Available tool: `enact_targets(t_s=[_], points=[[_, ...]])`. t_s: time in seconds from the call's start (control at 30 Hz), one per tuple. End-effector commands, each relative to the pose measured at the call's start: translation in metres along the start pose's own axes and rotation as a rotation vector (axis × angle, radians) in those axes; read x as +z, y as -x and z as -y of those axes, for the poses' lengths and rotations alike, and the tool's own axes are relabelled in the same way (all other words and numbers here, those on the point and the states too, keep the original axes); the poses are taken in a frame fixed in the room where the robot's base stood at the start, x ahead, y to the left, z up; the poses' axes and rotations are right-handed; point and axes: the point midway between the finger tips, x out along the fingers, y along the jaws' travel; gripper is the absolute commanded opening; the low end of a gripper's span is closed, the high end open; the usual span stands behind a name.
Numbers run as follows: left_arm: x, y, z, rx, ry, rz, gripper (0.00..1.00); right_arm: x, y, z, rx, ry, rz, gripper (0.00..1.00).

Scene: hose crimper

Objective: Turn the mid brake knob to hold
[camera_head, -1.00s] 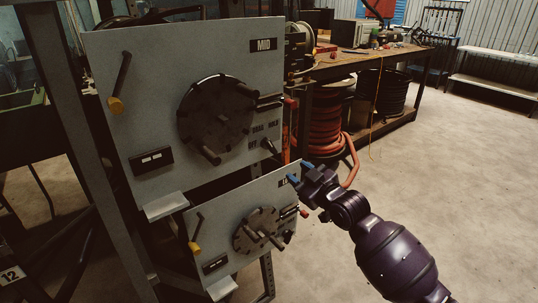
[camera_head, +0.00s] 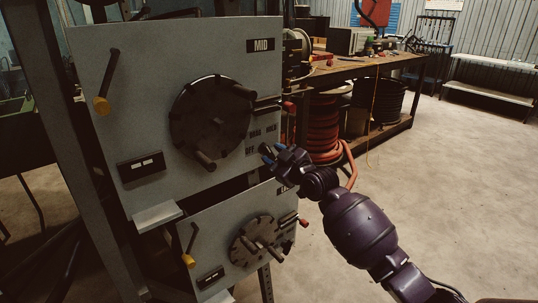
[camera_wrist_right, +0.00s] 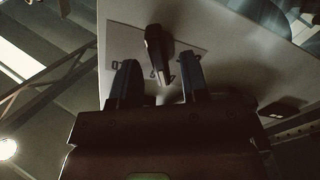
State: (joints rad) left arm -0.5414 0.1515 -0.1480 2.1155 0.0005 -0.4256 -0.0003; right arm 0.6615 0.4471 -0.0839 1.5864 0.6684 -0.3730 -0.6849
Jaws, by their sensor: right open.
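The grey MID panel (camera_head: 150,55) stands upright in the head view, with the labels DRAG, HOLD and OFF near its lower right. The mid brake knob (camera_wrist_right: 155,48) is a dark lever-like knob, seen in the right wrist view just ahead of and between my fingers; its near end reaches toward the gap. In the head view my right gripper (camera_head: 267,153) covers most of it. My right gripper (camera_wrist_right: 158,78) is open, a finger on either side of the knob's near end. I cannot tell whether they touch it. My left gripper is not in view.
A large dark handwheel (camera_head: 212,118) with pegs sits left of the gripper. A yellow-tipped lever (camera_head: 107,80) is at the panel's upper left. A lower panel with a smaller wheel (camera_head: 258,242) is below. Open floor (camera_head: 440,190) lies to the right.

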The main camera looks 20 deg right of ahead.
Motion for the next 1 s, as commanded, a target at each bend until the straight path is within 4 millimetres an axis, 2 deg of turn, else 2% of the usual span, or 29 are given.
enact_targets(t_s=[0.2,0.57,0.8,1.0], points=[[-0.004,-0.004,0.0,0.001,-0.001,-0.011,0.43,0.002,-0.019,0.0,0.0,-0.001,0.002,0.41],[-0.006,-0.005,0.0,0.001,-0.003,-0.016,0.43,0.0,-0.023,-0.001,0.001,0.0,-0.001,0.41],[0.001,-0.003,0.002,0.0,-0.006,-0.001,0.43,0.0,-0.022,-0.001,0.001,0.0,0.0,0.1],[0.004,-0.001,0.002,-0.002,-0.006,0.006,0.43,-0.001,-0.022,-0.001,0.001,-0.013,0.0,0.1]])
